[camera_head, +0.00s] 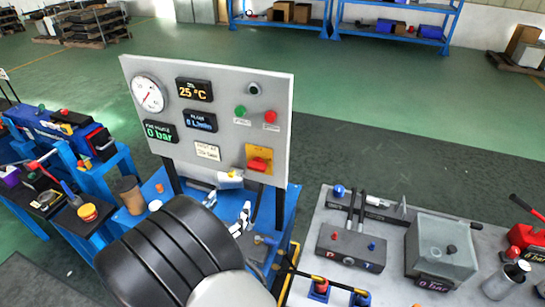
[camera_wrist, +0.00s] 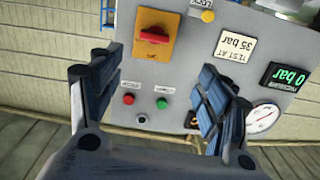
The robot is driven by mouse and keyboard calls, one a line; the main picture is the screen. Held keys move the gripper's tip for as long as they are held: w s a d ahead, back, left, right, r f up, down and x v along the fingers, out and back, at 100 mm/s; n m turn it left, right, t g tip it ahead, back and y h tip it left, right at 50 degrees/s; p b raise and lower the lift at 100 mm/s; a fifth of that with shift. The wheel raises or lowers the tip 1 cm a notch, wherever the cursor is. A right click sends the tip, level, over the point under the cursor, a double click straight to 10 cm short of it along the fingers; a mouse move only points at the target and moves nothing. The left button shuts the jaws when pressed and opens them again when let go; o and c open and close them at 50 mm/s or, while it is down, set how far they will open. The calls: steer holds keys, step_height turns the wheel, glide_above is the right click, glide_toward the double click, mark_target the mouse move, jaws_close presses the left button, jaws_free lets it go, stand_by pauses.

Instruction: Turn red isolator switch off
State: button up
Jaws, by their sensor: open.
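The red isolator switch (camera_head: 258,164) is a red handle on a yellow plate (camera_head: 266,151), low on the right of the grey panel (camera_head: 225,92) in the head view. In the wrist view, which shows the panel upside down, the red handle (camera_wrist: 153,35) lies crosswise on its yellow-orange plate (camera_wrist: 153,54), near the top. My gripper (camera_wrist: 158,84) is open, with its two dark ribbed fingers well apart at left and right. The switch shows beyond and between the fingers, apart from them.
Green (camera_head: 240,111) and red (camera_head: 270,117) buttons, a round dial gauge (camera_head: 149,94) and several displays share the panel. A blue bench (camera_head: 155,190) with loose parts lies below it. Green floor is free behind.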

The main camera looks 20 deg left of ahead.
steer(key=s, duration=0.1)
steer(key=b, duration=0.3)
glide_toward(255, 168)
steer(key=shift+t+h, duration=0.3)
steer(key=w, duration=0.9)
steer(key=shift+w+d+f, duration=0.2)
steer(key=shift+d+f, duration=0.1)
steer(key=c, duration=1.1)
